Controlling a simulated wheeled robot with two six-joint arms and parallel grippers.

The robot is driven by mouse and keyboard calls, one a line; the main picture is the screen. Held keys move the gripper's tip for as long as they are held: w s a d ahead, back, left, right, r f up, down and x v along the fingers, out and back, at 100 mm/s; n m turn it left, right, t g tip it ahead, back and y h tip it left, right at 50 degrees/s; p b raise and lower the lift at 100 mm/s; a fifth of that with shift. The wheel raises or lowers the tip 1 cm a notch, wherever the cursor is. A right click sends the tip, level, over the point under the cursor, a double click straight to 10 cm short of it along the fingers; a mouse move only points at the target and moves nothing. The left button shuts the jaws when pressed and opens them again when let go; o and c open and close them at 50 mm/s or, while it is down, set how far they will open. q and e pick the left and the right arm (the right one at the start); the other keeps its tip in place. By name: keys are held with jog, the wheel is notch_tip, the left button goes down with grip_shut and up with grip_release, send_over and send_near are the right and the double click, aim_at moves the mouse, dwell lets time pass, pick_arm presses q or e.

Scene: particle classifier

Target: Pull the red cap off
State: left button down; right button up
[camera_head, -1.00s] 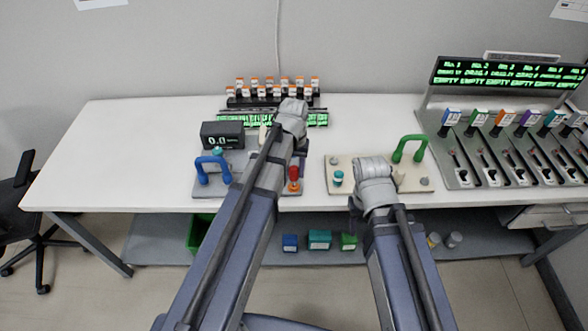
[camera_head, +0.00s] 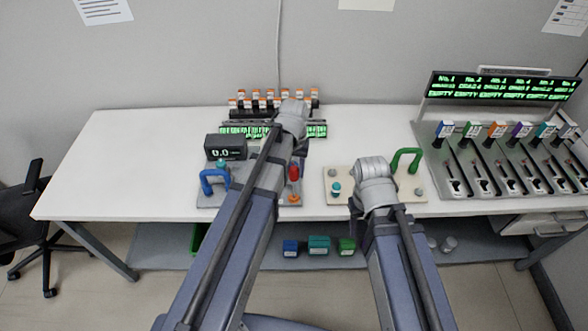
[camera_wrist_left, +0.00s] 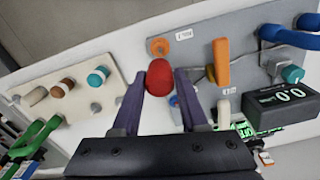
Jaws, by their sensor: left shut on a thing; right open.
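The red cap (camera_wrist_left: 159,82) is between the two purple fingers of my left gripper (camera_wrist_left: 160,74) in the left wrist view. The gripper is shut on it. In the head view the red cap (camera_head: 294,172) shows above the orange ring (camera_head: 294,198) on the grey panel's front right corner, with a gap between them. The orange ring also shows in the left wrist view (camera_wrist_left: 156,47), apart from the cap. My right gripper (camera_head: 372,190) is over the beige board; its fingers are mostly hidden by my wrist, and it holds nothing visible.
The grey panel (camera_head: 212,200) carries a blue handle (camera_head: 214,182) and a black display (camera_head: 226,147) reading 0.0. The beige board (camera_head: 345,190) has a green handle (camera_head: 406,160) and a teal knob (camera_head: 336,188). A rack of orange-topped bottles (camera_head: 262,100) stands behind.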

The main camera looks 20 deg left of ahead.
pick_arm(q)
jog(key=shift+r+p, duration=1.95)
jog(key=shift+r, duration=0.15)
notch_tip(320, 180, up, 3)
jog(key=p, duration=0.3)
jog(key=shift+r, duration=0.1)
